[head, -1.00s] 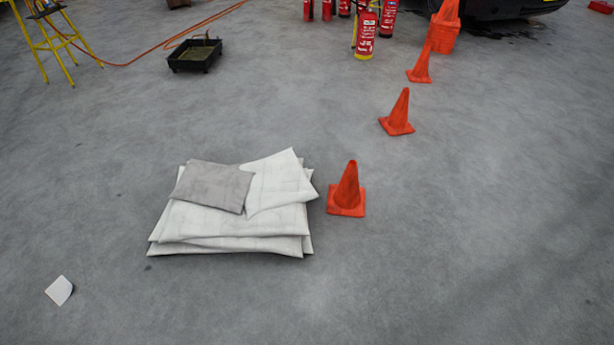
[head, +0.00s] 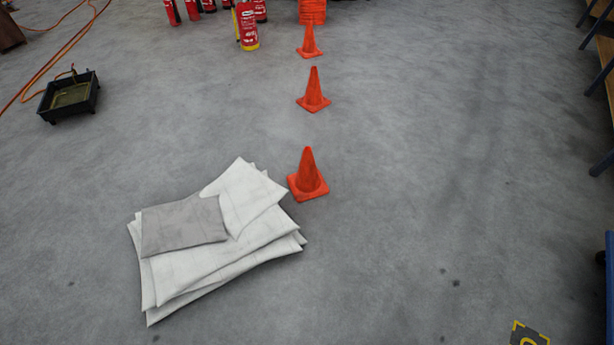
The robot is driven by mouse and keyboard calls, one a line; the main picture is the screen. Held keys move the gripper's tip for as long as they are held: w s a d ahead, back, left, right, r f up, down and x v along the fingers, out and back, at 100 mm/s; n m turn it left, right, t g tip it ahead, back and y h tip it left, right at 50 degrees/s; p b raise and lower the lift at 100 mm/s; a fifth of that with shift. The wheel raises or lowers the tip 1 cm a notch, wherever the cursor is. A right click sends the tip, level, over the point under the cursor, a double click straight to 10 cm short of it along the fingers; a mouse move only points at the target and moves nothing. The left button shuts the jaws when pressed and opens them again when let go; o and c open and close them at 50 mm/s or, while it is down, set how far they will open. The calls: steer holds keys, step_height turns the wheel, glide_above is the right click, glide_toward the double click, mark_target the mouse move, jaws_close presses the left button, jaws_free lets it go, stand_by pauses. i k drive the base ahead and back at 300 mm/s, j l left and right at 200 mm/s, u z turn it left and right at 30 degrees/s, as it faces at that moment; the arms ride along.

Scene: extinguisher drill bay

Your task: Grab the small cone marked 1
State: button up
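Three small orange cones stand upright in a row on the grey floor. The nearest cone (head: 308,176) stands beside the right corner of a stack of white pads. The middle cone (head: 313,91) stands farther back. The far cone (head: 309,42) stands in front of an orange stack at the top edge. I cannot make out a number on any of the cones, so I cannot tell which is marked 1. My gripper is not in view.
The pad stack (head: 215,262) lies left of the nearest cone. A black tray (head: 69,97) and orange hose lie at left. A red extinguisher (head: 247,26) stands at the back. A yellow-black floor marking (head: 527,334) is at lower right. Floor right of the cones is clear.

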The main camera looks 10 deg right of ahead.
mark_target(306, 184)
steer(key=i+u, duration=0.1)
steer(key=i, duration=0.45)
steer(key=i+l+u, duration=0.1)
steer(key=i, duration=0.4)
steer(key=i+l+u, duration=0.1)
steer(key=i, duration=0.45)
steer(key=i+l+u, duration=0.1)
steer(key=i+l, duration=0.2)
steer(key=i, duration=0.2)
